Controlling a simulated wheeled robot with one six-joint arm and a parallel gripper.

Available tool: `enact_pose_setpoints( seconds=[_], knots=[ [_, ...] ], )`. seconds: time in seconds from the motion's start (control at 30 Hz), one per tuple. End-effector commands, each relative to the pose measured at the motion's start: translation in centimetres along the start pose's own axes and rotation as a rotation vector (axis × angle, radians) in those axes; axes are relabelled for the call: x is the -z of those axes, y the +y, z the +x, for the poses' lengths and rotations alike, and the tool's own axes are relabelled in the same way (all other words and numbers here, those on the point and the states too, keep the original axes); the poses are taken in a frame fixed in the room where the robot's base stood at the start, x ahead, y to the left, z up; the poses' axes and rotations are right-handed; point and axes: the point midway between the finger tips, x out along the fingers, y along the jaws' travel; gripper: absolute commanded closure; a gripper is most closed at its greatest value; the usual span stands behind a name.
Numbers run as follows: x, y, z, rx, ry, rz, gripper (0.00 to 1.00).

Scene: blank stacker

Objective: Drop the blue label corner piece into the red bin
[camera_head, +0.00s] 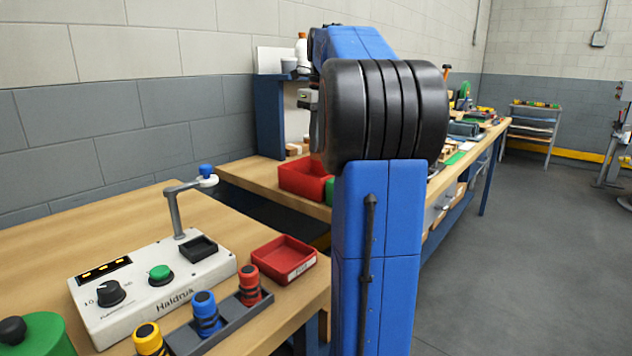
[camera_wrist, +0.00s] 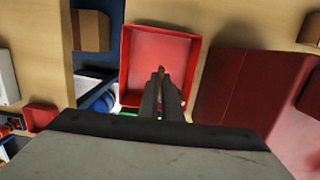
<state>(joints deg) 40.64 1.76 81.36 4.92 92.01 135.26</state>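The red bin (camera_head: 303,183) stands on the far wooden bench, left of my blue arm. In the wrist view the red bin (camera_wrist: 193,62) lies under my gripper (camera_wrist: 163,78), and its visible floor looks bare. My two dark fingers point into the bin's outline and are close together. A small orange-brown sliver shows at their tips; I cannot tell if it is a held piece or part of a finger. I cannot make out the blue label corner piece in either view.
A smaller red tray (camera_head: 284,260) sits on the near bench beside a white control box (camera_head: 150,290) and a rack with coloured knobs (camera_head: 215,325). A larger dark red surface (camera_wrist: 240,88) lies right of the bin. Cardboard-brown blocks (camera_wrist: 90,31) are nearby.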

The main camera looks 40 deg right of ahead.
Motion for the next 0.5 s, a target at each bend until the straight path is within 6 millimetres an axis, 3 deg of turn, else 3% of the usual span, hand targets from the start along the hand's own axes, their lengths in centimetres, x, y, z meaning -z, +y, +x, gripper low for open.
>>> enact_pose_setpoints(
  seconds=[0.2, 0.5],
  knots=[
    [0.3, 0.0, 2.2, 0.000, 0.000, -0.001, 1.00],
    [0.5, 0.0, 3.6, 0.001, -0.001, -0.002, 1.00]
  ],
)
